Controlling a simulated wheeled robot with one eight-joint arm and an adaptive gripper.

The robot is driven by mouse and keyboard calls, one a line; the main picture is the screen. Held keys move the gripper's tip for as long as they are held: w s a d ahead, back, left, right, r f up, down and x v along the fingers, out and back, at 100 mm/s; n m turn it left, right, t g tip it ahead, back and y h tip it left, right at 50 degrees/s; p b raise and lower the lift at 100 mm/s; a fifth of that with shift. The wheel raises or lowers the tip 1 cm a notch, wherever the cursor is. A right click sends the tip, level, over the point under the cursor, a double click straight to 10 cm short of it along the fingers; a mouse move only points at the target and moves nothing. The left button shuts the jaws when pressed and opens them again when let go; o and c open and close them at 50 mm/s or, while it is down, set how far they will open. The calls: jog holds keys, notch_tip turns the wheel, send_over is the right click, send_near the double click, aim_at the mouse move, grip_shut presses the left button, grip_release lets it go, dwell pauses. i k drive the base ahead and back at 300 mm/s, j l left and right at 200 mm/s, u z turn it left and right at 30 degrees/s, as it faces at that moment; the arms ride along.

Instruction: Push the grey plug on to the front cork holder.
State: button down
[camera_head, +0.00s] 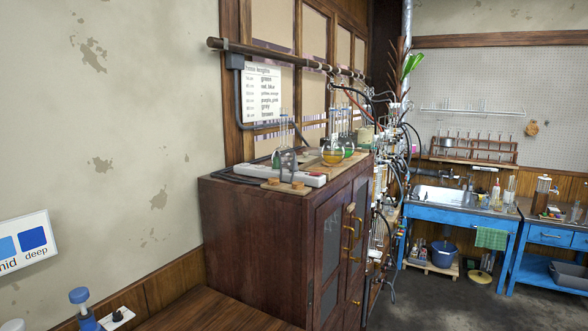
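Two small tan cork pieces stand on a light board (258,184) on top of the dark wooden cabinet (245,215). One cork (273,182) is at the left and the other cork (298,185) is at the right, a little lower in the picture. I cannot tell which is the front cork holder. A small grey upright shape (288,164) stands just behind them; it is too small to tell whether it is the grey plug. Both cork tops look bare. My gripper is not in view.
Tubing and glassware crowd the cabinet's right side. A blue-capped object (79,297) stands at lower left. Open floor (450,305) lies at right.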

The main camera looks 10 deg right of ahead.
aim_at(296, 168)
jog(key=i+l+u, duration=0.35)
jog(key=i+l, duration=0.3)
jog(key=i, duration=0.15)
jog(key=i+l+u, duration=0.3)
jog(key=i+l, duration=0.4)
jog(key=l, duration=0.2)
